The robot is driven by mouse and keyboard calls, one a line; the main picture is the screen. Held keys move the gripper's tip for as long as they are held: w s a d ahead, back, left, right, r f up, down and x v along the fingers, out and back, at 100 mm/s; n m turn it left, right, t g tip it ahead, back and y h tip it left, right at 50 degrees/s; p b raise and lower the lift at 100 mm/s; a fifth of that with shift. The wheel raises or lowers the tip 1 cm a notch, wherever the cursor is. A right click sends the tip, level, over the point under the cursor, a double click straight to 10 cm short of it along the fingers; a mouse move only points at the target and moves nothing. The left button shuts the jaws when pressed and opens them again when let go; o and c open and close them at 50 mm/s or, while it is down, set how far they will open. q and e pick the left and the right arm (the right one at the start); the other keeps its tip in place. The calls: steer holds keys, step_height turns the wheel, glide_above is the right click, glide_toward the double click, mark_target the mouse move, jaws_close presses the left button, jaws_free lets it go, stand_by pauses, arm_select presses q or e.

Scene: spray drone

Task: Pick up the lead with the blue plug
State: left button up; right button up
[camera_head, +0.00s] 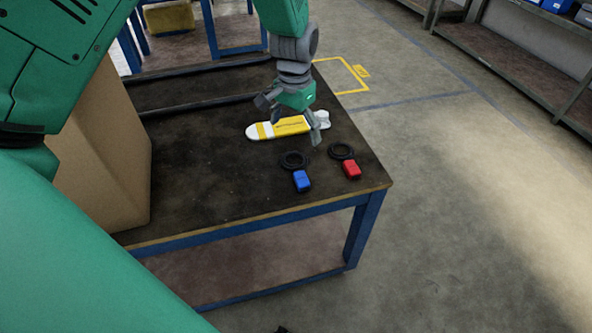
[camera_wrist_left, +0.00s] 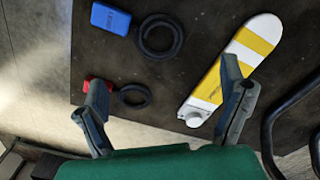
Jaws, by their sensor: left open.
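The lead with the blue plug lies on the dark table top: its blue plug (camera_head: 301,181) is near the front edge and its black coil (camera_head: 294,160) is just behind. Both also show at the top left of the left wrist view, the plug (camera_wrist_left: 110,18) beside the coil (camera_wrist_left: 160,36). My left gripper (camera_head: 290,122) is open and empty, over the white and yellow drone body (camera_head: 290,126) behind the lead. In the left wrist view its spread fingers (camera_wrist_left: 165,75) are apart from the blue plug. My right gripper is not in view.
A second lead, with a red plug (camera_head: 352,169) and black coil (camera_head: 341,151), lies right of the blue one. A cardboard box (camera_head: 105,150) stands at the table's left. The table's front centre (camera_head: 210,190) is clear. Shelves (camera_head: 500,60) stand at the far right.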

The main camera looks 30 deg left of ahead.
arm_select(q)
glide_above(295, 157)
steer(key=f, duration=0.4)
steer(key=shift+s+d+b, duration=0.1)
steer(key=shift+d+b, duration=0.1)
steer(key=shift+b, duration=0.2)
steer(key=f+b, duration=0.2)
steer(key=f, duration=0.3)
steer(key=shift+a+f, duration=0.2)
steer(key=shift+r, duration=0.1)
steer(key=shift+c, duration=0.8)
steer(key=c, duration=1.1)
